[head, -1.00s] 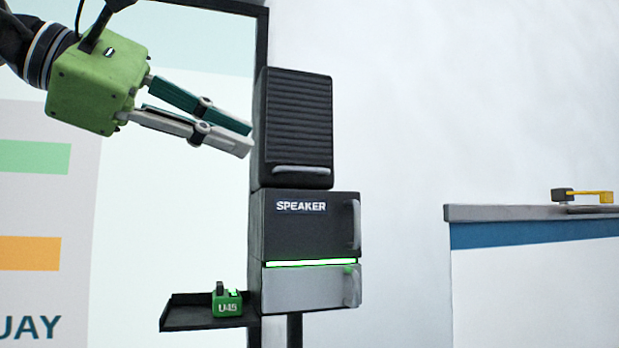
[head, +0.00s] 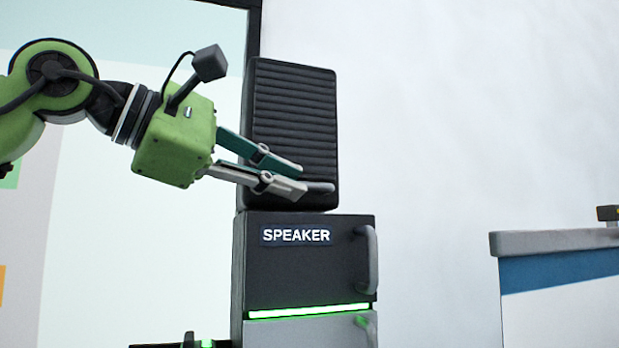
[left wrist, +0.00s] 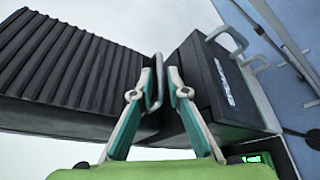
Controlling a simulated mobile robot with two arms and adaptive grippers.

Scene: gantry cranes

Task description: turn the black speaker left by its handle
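The black speaker (head: 292,105), with a ribbed front, stands on top of a dark box labelled SPEAKER (head: 300,270). It also shows in the left wrist view (left wrist: 60,65). Its grey handle (head: 320,187) is a low bar at the bottom of the ribbed front. My left gripper (head: 302,180) is in front of the speaker's lower edge, at this handle. In the left wrist view the two fingers (left wrist: 162,80) are apart, with the handle (left wrist: 154,86) between them, nearer the left finger. The fingers hide part of the handle in the head view. My right gripper is not in view.
The SPEAKER box has its own upright handle (head: 369,258) on the right and a green light strip (head: 310,310) below. A grey-topped counter (head: 560,241) stands at the right. White wall fills the room between.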

